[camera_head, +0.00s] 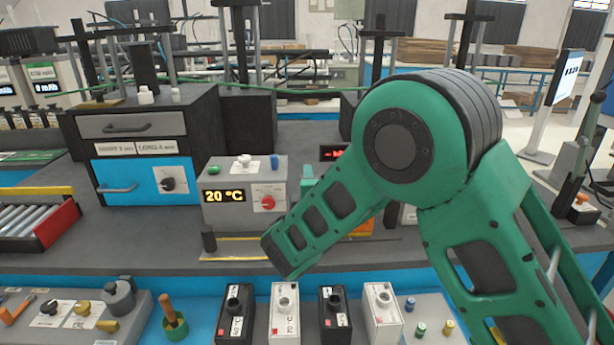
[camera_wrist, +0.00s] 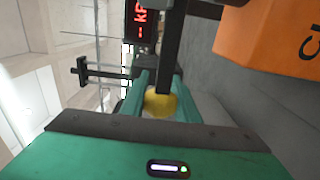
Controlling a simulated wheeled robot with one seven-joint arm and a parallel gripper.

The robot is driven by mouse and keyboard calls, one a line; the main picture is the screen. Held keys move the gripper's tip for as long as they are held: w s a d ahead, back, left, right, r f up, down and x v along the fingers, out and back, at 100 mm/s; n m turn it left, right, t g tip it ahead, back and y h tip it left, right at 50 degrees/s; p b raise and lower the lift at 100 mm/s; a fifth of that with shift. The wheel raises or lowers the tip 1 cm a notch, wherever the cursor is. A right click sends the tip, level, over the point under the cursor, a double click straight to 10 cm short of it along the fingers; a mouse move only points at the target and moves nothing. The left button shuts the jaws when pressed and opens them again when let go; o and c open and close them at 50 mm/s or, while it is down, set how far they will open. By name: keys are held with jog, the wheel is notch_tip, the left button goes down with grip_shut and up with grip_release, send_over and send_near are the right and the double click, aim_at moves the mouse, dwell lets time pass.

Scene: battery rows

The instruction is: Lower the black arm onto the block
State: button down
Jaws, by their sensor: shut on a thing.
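In the wrist view, my gripper (camera_wrist: 160,100) is shut on a yellow knob (camera_wrist: 160,103). The knob sits at the end of a dark bar (camera_wrist: 172,50), which looks like the black arm and runs up out of the picture. In the head view my green arm covers most of this station, and the black arm cannot be made out. An orange block (camera_wrist: 268,40) with a dark mark stands at the upper right of the wrist view, apart from my gripper. Whether it is the task's block, and whether anything lies beneath the arm, I cannot tell.
A red-digit display (camera_head: 333,152) stands behind my arm. A grey unit reading 20 °C (camera_head: 240,205) is left of it. A drawer cabinet (camera_head: 140,150) stands farther left. Several small labelled boxes (camera_head: 284,318) line the front.

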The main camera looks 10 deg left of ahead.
jog(key=shift+s+a+f, duration=0.1)
jog(key=shift+s+f, duration=0.15)
jog(key=shift+f, duration=0.3)
jog(key=c, duration=1.4)
grip_release()
jog(key=shift+o, duration=0.2)
jog(key=shift+w+r, duration=0.1)
jog(key=shift+r, duration=0.05)
jog(key=v, duration=1)
jog(key=shift+s, duration=0.35)
